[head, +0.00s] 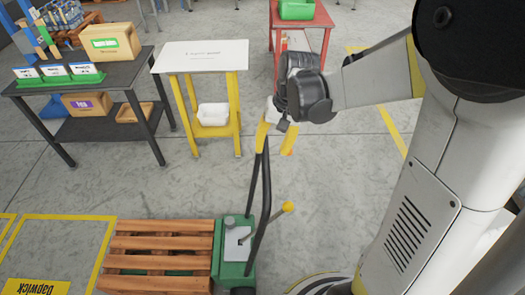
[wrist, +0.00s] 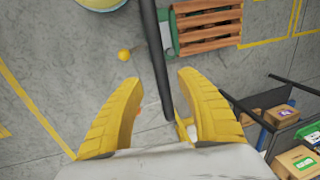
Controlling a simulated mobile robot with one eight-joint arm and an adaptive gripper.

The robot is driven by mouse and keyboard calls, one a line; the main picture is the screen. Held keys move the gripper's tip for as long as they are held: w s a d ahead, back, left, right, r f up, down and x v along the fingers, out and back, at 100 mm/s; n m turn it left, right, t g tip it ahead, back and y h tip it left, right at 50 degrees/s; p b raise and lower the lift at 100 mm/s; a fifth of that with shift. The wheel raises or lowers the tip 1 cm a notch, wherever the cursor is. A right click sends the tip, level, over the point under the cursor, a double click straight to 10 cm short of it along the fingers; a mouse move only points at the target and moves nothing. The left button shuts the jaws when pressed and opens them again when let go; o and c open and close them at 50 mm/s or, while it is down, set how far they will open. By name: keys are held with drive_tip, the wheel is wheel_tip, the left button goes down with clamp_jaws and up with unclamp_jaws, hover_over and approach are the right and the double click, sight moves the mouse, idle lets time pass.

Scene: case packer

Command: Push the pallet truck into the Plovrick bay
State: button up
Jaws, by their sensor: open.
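The pallet truck (head: 235,262) is green with a tall black loop handle (head: 264,195) and a yellow-knobbed lever (head: 287,207). A slatted wooden pallet (head: 160,243) sits on its forks, to the left of the green body. My gripper (head: 275,142) is open, its yellow fingers at the top of the handle. In the wrist view the black handle (wrist: 156,50) runs between the open fingers (wrist: 160,79); contact cannot be told. A yellow floor sign (head: 36,287) reads "Dapwick", upside down. No Plovrick label is readable.
A yellow-outlined bay (head: 68,217) lies at the lower left, by the pallet. A dark table (head: 125,73) with boxes, a yellow-legged stand (head: 203,57) and a red table (head: 322,18) stand behind. Grey floor between them and the truck is clear.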

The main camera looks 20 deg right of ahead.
sight(267, 162)
drive_tip(key=f, duration=0.2)
drive_tip(key=f+b, duration=0.1)
drive_tip(key=f, duration=0.2)
drive_tip(key=a+f+b, duration=0.1)
drive_tip(key=f, duration=0.1)
drive_tip(key=shift+w+a+f, duration=0.1)
drive_tip(key=shift+w+f, duration=0.1)
drive_tip(key=shift+w, duration=0.15)
clamp_jaws()
